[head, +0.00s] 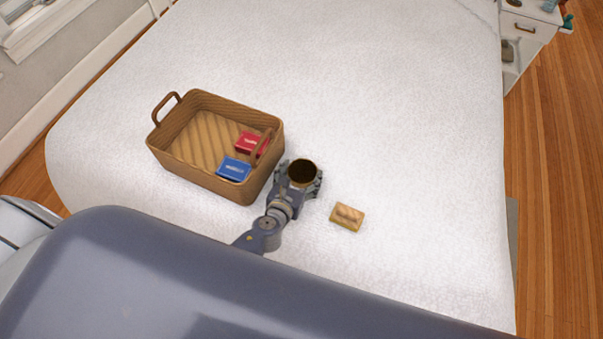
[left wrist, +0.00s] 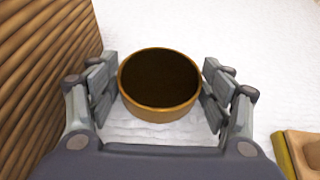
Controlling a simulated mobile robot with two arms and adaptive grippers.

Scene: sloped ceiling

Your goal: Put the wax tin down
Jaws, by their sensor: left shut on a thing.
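The wax tin (head: 302,172) is a round, tan-rimmed tin with a dark brown top. It also shows in the left wrist view (left wrist: 159,82), between the fingers. My left gripper (head: 301,180) is shut on the tin, just right of the woven basket's corner. In the left wrist view its fingers (left wrist: 160,92) stand on either side of the tin. White bed cover shows around it; I cannot tell whether the tin touches the cover. My right gripper is not in view.
The woven basket (head: 185,179) holds a red box (head: 250,143) and a blue box (head: 234,169). The bed is clear behind and further right.

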